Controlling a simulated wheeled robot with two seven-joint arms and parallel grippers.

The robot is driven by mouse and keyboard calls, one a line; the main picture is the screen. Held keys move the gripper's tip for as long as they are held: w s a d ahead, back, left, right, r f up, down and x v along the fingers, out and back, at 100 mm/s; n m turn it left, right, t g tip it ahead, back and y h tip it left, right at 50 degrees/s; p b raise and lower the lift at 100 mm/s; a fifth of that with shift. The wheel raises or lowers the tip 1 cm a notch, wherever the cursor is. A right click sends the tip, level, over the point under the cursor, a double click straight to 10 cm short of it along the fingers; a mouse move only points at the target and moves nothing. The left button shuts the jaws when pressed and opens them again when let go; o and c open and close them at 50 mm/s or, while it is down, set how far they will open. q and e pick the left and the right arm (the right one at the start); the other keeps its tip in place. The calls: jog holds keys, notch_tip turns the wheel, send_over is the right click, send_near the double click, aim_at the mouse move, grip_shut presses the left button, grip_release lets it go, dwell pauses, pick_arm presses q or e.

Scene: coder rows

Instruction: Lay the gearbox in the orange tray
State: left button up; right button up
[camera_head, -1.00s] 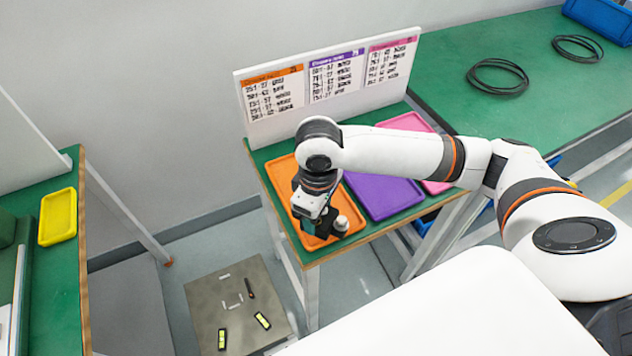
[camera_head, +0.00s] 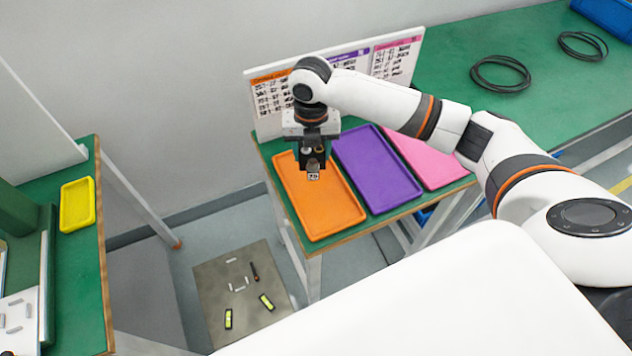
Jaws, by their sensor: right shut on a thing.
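The orange tray (camera_head: 335,215) lies flat on the green table in front of the label board, at the left of a row of three trays. Its visible floor is bare. My right gripper (camera_head: 313,164) points down over the back part of the orange tray. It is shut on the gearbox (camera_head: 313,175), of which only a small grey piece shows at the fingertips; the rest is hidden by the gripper. The gearbox appears to be above the tray floor, but its exact height is hard to tell. My left gripper is out of view.
A purple tray (camera_head: 377,172) and a pink tray (camera_head: 428,158) lie to the right. The label board (camera_head: 268,105) stands behind. A yellow tray (camera_head: 77,205) is on the left table. Black cable coils (camera_head: 500,74) lie on the right table.

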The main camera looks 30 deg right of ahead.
jog(key=n, duration=0.1)
jog(key=w+n, duration=0.1)
jog(key=n, duration=0.1)
jog(key=shift+w+d+r+n, duration=0.2)
jog(key=shift+d+r+n, duration=0.1)
jog(key=shift+d+r, duration=0.1)
jog(key=shift+f+p, duration=0.15)
jog(key=shift+p, duration=0.15)
jog(key=shift+n, duration=0.3)
notch_tip(320, 180, down, 10)
jog(key=shift+r+p, duration=0.2)
jog(key=shift+p, duration=0.45)
jog(key=shift+w+f, duration=0.1)
jog(key=shift+f, duration=0.1)
jog(key=o, duration=1.2)
jog(key=shift+o, duration=0.2)
